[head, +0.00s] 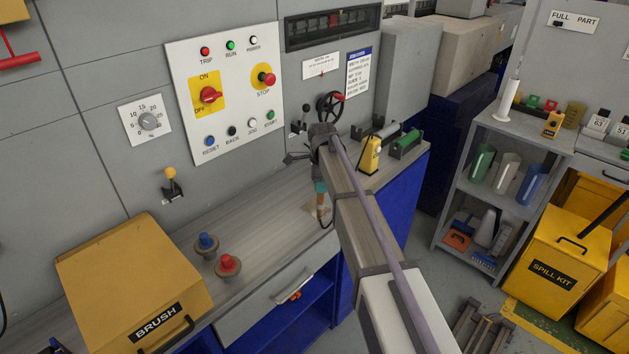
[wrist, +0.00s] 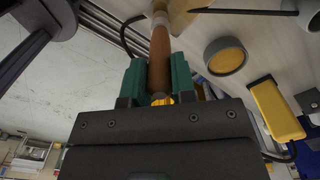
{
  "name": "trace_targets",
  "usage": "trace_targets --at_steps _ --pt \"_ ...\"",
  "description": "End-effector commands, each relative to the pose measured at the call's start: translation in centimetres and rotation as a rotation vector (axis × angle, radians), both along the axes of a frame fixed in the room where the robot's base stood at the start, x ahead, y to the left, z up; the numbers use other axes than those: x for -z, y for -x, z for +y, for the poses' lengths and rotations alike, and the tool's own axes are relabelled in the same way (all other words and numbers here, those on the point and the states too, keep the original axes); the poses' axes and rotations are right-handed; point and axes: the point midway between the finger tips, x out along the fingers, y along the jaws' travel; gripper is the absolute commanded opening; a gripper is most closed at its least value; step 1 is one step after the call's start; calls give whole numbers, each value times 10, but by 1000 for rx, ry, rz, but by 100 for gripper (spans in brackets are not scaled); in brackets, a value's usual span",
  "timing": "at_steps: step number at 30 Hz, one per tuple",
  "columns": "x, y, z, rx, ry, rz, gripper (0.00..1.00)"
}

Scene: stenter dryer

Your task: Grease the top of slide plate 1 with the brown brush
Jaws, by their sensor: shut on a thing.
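My gripper (head: 320,187) has green jaws and hangs over the worktop in front of the grey machine wall. In the wrist view my gripper (wrist: 160,78) is shut on the brown wooden handle of a brush (wrist: 159,48). The handle runs away from the jaws to a pale collar near the top edge, and the brush's far end is not clearly seen. In the head view a small part of the brush (head: 321,207) shows below the jaws, close over the worktop. I cannot pick out slide plate 1 in either view.
A yellow BRUSH box (head: 125,275) and blue and red knobbed pieces (head: 207,243) stand on the worktop (head: 255,222) to the left. A yellow device (head: 370,155), a green roller (head: 406,143) and a black handwheel (head: 331,105) are near the arm. A shelf stands right.

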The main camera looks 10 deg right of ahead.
Motion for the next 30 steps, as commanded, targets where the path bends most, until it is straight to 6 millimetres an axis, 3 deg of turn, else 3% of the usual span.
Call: trace_targets --at_steps 13,24,30 --pt "1 10 2 0 -1 0 1" --pt "1 -17 23 -2 -1 -1 1" --pt "1 -20 26 0 -1 -1 1"
